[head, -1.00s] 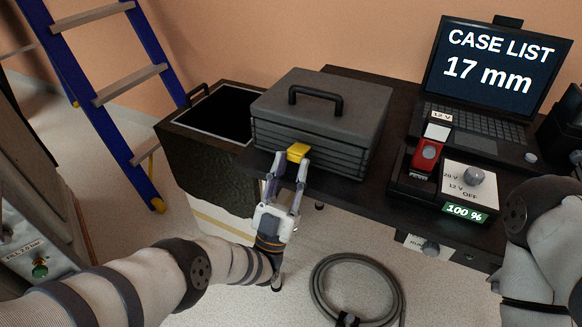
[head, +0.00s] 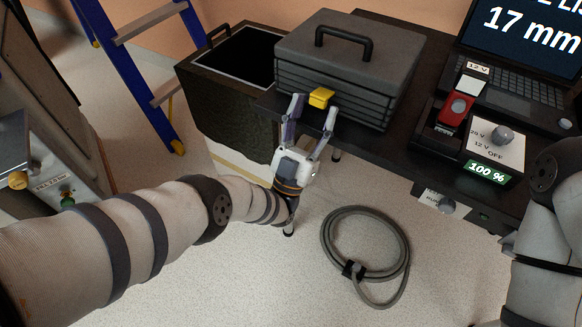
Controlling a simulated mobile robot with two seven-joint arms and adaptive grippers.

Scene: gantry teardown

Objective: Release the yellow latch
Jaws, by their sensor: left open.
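The yellow latch (head: 321,97) sits on the front side of the dark grey case (head: 345,75), low on its ribbed wall. The case is closed, with a black handle on its lid, and rests on the dark bench. My left gripper (head: 314,104) is open in front of the case, with its fingertips close to the latch, one on each side. I cannot tell whether either finger touches it. Only a part of my right arm shows at the right edge; its gripper is out of the picture.
An open black bin (head: 232,110) stands left of the case. A red switch (head: 456,108), a dial box (head: 497,143) and a laptop (head: 512,88) are on the bench at the right. A coiled cable (head: 398,240) lies on the floor. A blue ladder (head: 130,80) leans at the back left.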

